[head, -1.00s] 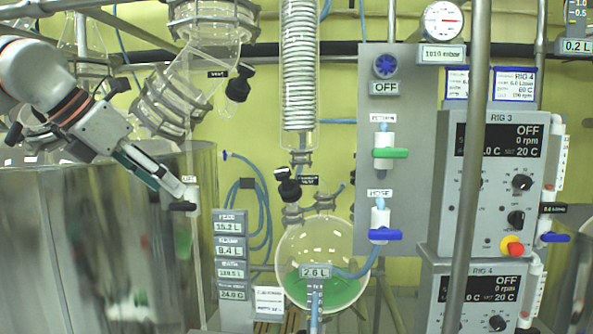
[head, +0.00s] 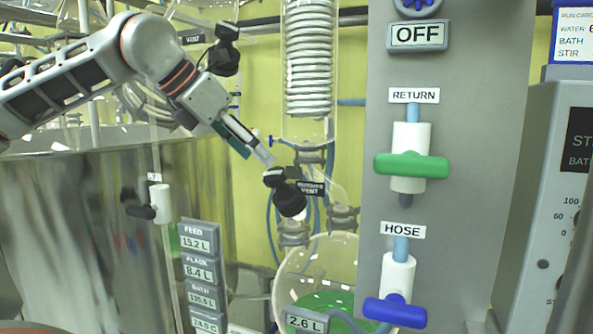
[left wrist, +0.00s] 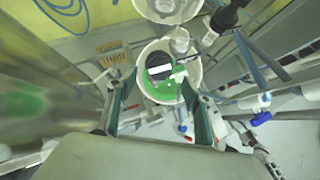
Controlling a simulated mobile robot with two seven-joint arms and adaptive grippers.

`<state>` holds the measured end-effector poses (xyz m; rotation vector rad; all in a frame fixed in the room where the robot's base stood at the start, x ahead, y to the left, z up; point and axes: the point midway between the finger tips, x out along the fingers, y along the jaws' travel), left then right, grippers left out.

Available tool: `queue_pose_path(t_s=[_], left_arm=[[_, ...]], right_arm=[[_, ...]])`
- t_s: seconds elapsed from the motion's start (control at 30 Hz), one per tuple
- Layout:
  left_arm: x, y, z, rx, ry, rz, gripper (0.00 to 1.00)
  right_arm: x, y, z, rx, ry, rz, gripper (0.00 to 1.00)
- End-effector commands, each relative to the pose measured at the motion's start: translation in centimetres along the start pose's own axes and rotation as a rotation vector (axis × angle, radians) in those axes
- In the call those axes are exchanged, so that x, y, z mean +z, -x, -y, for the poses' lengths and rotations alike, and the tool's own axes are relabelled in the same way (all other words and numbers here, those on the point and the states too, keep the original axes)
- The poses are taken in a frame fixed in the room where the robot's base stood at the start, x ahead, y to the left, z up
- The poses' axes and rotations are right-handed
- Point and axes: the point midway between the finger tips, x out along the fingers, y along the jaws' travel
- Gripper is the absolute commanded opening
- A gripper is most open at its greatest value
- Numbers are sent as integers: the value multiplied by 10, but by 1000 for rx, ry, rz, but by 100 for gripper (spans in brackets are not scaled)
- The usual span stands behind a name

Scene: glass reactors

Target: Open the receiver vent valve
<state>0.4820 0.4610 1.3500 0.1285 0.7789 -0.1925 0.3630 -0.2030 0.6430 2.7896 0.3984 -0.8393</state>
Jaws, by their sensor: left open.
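The receiver vent valve (head: 289,198) is a black knob on a glass side stem, with a black label (head: 311,188) beside it. It sits above the round receiver flask (head: 345,275), which holds green liquid. My left gripper (head: 264,157) is open, pointing down to the right, with its fingertips just above and left of the knob. I see no clear contact. In the left wrist view the two fingers of my left gripper (left wrist: 155,100) stand apart, with the receiver flask (left wrist: 187,73) and a dark knob-like shape beyond them. My right gripper is not in view.
A grey panel (head: 470,150) stands to the right, with a green return handle (head: 411,165) and a blue hose handle (head: 394,312). Another black valve knob (head: 223,60) hangs above my gripper. The coil condenser (head: 309,70) rises behind. A large shiny vessel (head: 80,230) fills the left.

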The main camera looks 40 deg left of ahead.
Motion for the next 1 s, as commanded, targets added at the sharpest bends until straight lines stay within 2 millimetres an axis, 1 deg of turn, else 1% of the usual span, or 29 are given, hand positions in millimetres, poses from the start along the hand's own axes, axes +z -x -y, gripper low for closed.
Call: queue_pose_path(t_s=[0.17, 0.3, 0.43, 0.6, 0.73, 1.0], left_arm=[[-1, -14, 0, -2, 0, -4, 51], [-1, -36, 0, -1, 0, -5, 51], [-2, -54, 0, -2, 1, -5, 51], [0, -70, 0, 0, 1, -2, 51], [-1, -77, 0, 0, 2, -1, 51], [0, -78, 0, 0, 1, 0, 51]], right_arm=[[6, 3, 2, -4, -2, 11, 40], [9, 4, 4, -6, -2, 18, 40], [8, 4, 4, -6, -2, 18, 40], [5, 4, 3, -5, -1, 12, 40], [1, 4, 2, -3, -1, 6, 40], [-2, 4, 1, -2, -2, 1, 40]])
